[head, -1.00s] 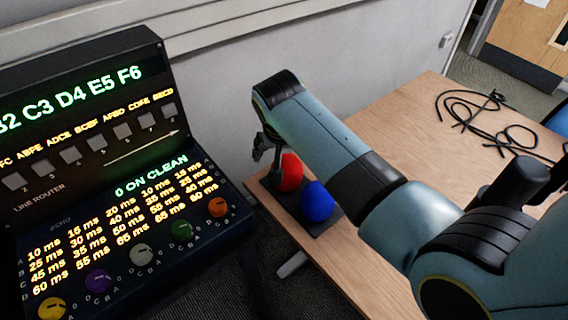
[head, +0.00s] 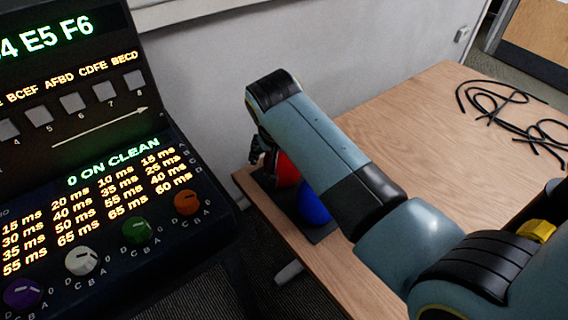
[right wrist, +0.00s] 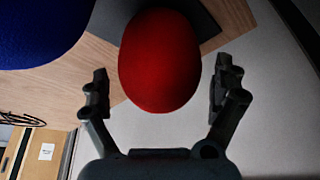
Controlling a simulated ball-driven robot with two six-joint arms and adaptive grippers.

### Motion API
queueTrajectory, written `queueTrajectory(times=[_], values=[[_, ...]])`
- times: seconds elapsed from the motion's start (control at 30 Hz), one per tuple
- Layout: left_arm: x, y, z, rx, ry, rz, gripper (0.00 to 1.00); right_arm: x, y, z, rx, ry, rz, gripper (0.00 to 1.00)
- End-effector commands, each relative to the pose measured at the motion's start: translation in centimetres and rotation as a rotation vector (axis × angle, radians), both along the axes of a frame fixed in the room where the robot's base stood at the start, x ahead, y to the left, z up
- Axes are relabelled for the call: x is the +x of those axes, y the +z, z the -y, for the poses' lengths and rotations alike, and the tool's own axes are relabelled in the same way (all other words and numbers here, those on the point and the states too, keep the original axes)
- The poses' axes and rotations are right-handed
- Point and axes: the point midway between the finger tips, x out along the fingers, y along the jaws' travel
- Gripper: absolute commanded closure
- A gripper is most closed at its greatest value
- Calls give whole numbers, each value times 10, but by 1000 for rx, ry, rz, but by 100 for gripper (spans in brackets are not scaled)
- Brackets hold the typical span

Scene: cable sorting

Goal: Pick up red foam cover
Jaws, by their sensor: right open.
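The red foam cover (right wrist: 159,60) is a rounded red ball shape in the right wrist view. It sits between the two spread fingers of my right gripper (right wrist: 163,95), with gaps on both sides. In the head view the red foam cover (head: 287,170) is partly hidden behind my right arm. My right gripper (head: 262,150) shows there beside it, at its left. The blue foam cover (head: 313,203) stands close to the red one, and it fills the upper left corner of the right wrist view (right wrist: 40,30). My left gripper is not in view.
Both covers stand on a dark mat (head: 322,231) at the edge of the wooden table (head: 420,130). Black cables (head: 500,100) lie on the far right of the table. A console with lit text and knobs (head: 100,170) stands at left. A wall is behind.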

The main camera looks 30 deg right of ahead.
Motion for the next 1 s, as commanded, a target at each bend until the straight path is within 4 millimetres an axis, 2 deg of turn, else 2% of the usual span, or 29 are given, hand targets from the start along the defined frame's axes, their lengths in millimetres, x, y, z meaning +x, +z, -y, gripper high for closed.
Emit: queueTrajectory(times=[0.13, 0.17, 0.4, 0.5, 1.0], values=[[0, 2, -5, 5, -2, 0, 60, 0, 2, 0, -1, 0, 1, 4], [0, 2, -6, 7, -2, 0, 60, 0, 2, 0, -1, 0, 1, 6], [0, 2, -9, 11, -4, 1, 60, 0, 2, 0, -1, 0, 1, 38], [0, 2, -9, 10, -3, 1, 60, 0, 2, 0, -1, 0, 1, 47], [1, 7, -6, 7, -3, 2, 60, 0, 7, 0, -1, 0, 1, 48]])
